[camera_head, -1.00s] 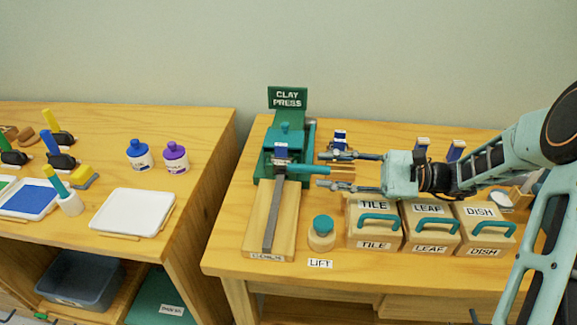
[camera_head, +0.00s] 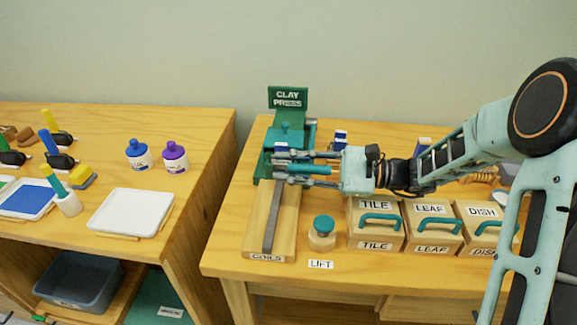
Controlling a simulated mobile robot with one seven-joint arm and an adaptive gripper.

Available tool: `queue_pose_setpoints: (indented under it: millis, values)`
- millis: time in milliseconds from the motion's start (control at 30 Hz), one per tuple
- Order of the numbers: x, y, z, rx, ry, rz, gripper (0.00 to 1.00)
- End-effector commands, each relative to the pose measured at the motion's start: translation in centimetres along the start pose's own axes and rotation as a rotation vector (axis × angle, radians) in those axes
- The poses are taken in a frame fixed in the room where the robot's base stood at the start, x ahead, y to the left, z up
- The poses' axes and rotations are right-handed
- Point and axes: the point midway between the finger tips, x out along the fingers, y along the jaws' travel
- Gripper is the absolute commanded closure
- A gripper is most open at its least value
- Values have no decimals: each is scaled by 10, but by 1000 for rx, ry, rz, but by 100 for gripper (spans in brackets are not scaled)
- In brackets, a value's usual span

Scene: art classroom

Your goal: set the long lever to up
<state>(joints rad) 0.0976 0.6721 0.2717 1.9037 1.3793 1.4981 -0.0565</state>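The green clay press (camera_head: 289,133) stands at the back left of the right-hand table, with a sign on top. A long grey bar (camera_head: 271,225), which looks like the long lever, lies low along the wooden board in front of it, towards the COILS label. Its far end is hidden by my gripper. My gripper (camera_head: 278,168) reaches in from the right at the front of the press, its two fingers apart. A teal bar (camera_head: 305,169) shows between the fingers; I cannot tell whether they touch it.
A round teal-topped knob (camera_head: 323,229) stands right of the board, behind the LIFT label (camera_head: 320,265). Boxes with teal handles (camera_head: 380,217), labelled TILE, LEAF and DISH, stand to the right under my arm. A gap separates this table from the left one (camera_head: 185,220).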

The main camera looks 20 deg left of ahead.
Motion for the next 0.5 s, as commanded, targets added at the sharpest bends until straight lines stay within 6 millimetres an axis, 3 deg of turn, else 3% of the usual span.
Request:
queue_pose_setpoints:
  millis: [167,500]
  values:
    - [0,0,0,0,0,0,100]
    - [0,0,0,2,0,-2,100]
